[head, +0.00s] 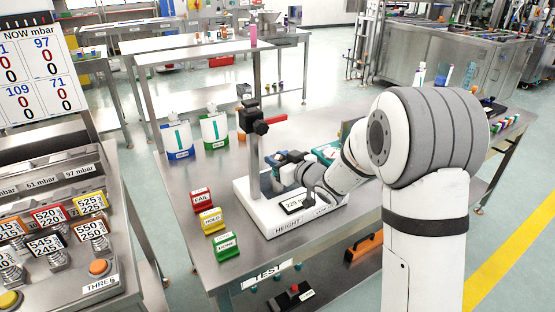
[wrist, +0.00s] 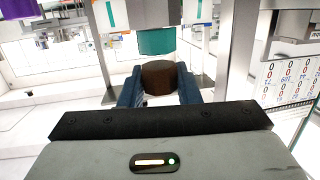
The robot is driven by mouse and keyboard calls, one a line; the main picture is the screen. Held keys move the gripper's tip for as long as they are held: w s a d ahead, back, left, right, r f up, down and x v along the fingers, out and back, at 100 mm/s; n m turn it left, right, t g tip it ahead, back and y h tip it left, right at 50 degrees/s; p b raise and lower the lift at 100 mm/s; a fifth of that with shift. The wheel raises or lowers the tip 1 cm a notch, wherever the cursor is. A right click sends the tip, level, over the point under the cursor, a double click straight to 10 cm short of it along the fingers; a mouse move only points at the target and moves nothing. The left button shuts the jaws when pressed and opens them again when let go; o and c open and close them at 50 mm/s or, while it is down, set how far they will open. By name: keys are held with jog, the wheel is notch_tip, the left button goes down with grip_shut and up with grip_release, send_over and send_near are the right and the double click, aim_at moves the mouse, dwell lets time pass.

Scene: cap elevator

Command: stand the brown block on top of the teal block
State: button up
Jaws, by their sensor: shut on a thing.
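The brown block (wrist: 158,78) is a short round piece between the two blue fingers of my gripper (wrist: 158,90) in the wrist view. My gripper is shut on it. A round teal block (wrist: 157,41) shows just beyond and above the brown block in that picture. I cannot tell the gap between the two. In the head view my gripper (head: 274,174) is low over the white height-gauge base (head: 252,205), beside its post. The brown block cannot be made out there, and I cannot pick out the teal block with certainty.
The height gauge has a red arm (head: 270,119) with a black knob above my gripper. Red (head: 201,199), yellow (head: 211,220) and green (head: 225,246) labelled blocks stand left of the base.

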jog(key=shift+f+b, duration=0.55)
jog(key=shift+f, duration=0.05)
dwell(0.3)
jog(key=o, duration=1.1)
jog(key=v, duration=0.7)
jog(key=shift+s+d+r, duration=0.1)
jog(key=shift+s+d, duration=0.15)
jog(key=shift+d, duration=0.05)
